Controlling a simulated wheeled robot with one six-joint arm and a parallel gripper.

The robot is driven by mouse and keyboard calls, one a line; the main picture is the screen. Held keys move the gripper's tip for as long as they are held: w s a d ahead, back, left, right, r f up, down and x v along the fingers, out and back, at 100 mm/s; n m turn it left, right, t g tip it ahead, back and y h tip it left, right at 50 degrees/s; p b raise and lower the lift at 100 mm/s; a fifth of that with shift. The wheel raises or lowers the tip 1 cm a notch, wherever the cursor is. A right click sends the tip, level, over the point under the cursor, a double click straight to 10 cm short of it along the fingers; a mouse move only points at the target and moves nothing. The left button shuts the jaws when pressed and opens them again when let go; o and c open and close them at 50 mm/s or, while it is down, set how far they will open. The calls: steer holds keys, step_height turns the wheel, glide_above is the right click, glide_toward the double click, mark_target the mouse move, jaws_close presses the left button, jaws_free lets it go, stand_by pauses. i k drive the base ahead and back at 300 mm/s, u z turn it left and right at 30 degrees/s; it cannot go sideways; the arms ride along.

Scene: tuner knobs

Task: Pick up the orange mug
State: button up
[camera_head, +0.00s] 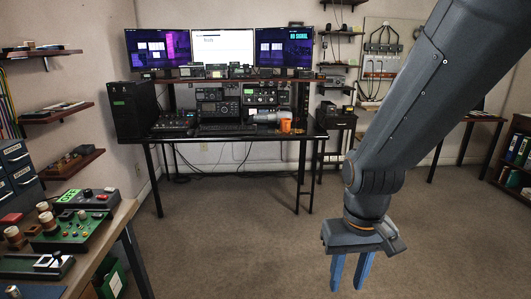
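A small orange mug (285,123) stands near the right end of the black desk (222,136) across the room. It looks upright, but it is too small to make out its handle. My gripper (348,275) hangs in the right foreground, pointing down, with its two blue fingers apart and nothing between them. It is far in front of the desk and the mug, over open floor. The fingertips reach close to the bottom of the picture.
A grey and white object (266,117) lies just left of the mug. Radio gear (262,95) and three monitors (222,46) stand behind on the desk. A wooden bench (112,235) with knob panels is at left. The carpet (240,225) between is clear.

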mark_target(284, 123)
steer(key=z, duration=0.25)
steer(key=i, duration=1.8)
steer(key=u, duration=0.3)
steer(key=i, duration=2.1)
steer(key=u, duration=0.5)
